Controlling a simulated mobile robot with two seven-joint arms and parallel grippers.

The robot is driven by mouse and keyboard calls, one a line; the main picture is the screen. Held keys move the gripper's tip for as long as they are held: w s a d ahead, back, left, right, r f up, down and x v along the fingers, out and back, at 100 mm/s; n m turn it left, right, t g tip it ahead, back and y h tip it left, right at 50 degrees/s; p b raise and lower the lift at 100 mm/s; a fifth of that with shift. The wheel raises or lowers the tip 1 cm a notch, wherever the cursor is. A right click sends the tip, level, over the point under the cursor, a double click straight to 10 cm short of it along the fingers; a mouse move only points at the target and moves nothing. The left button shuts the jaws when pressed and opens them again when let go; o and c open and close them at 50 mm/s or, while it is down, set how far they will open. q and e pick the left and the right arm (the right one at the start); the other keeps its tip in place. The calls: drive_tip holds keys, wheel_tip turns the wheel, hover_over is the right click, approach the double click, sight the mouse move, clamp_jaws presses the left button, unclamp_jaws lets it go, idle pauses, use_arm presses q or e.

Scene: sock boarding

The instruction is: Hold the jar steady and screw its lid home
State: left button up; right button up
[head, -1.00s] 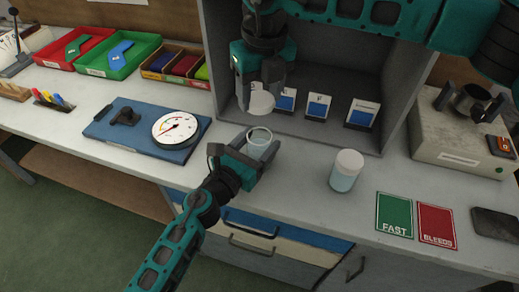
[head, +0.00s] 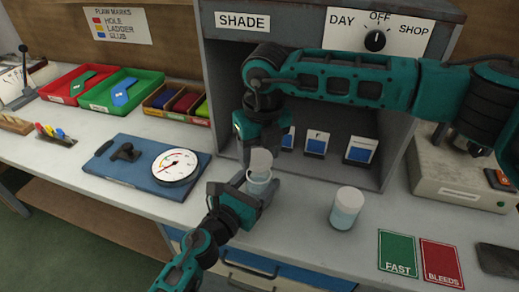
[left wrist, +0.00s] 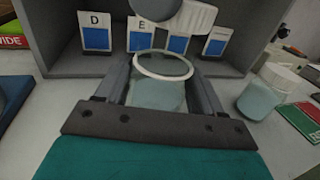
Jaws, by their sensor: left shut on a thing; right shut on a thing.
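My right gripper (head: 262,146) reaches down from above, shut on the white lid (head: 261,160). The lid (left wrist: 194,19) hangs just above the jar's rim, shifted toward the far right in the left wrist view, with a gap visible there. The lid looks tilted in the head view.
A second jar (head: 346,208) with a white lid stands to the right. A grey shade box (head: 395,165) with several cards is behind. A blue board with a dial (head: 175,166) lies left. FAST (head: 398,255) and BLEEDS (head: 442,262) cards lie at the right front.

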sight(259, 186)
drive_tip(key=shift+f, duration=0.85)
drive_tip(key=shift+f, duration=0.55)
